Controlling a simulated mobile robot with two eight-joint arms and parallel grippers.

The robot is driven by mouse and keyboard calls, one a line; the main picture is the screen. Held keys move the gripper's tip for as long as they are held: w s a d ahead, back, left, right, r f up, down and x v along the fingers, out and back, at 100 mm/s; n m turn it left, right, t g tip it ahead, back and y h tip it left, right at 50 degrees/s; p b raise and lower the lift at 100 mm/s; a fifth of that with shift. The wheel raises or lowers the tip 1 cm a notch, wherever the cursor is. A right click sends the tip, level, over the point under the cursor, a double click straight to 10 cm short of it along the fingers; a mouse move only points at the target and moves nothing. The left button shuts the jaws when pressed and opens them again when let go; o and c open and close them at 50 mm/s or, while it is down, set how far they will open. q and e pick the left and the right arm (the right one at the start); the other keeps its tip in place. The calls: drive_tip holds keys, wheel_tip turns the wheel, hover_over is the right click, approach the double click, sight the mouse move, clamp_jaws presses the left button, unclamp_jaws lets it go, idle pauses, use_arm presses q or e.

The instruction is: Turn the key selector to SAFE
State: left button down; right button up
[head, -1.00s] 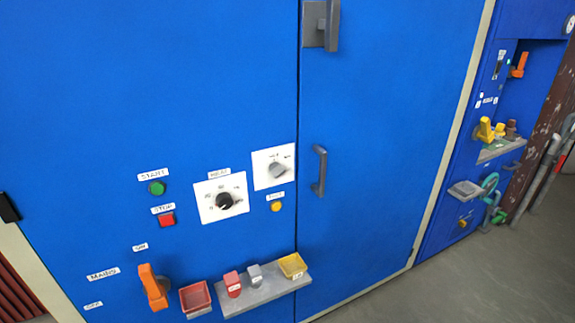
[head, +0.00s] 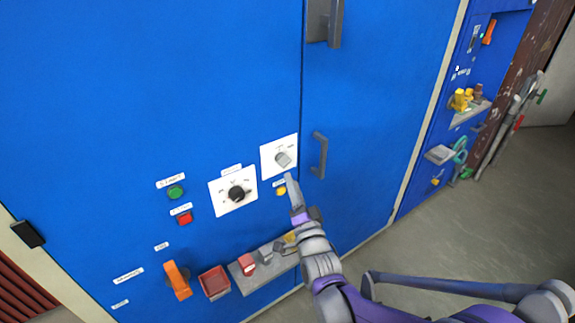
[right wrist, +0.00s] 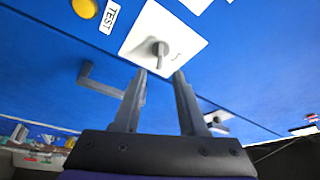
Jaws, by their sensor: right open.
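The key selector is a grey knob (head: 283,159) on a white square plate (head: 268,168) on the blue cabinet front. In the right wrist view the knob (right wrist: 159,49) stands out from its plate (right wrist: 135,46), just beyond my fingertips. My right gripper (head: 290,179) is just below the plate in the head view. In the right wrist view its two fingers (right wrist: 160,74) are apart with nothing between them. The lettering around the knob is too small to read. My left gripper is not in view.
A black dial (head: 236,194) is left of the selector. A yellow button (head: 281,191), labelled TEST in the wrist view, is below it, and a door handle (head: 319,155) is to its right. Below are an orange lever (head: 177,280) and a shelf (head: 245,284) with red and grey items.

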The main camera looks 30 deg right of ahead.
sight(286, 166)
drive_tip(key=x, duration=0.7)
drive_tip(key=shift+a, duration=0.1)
clamp_jaws()
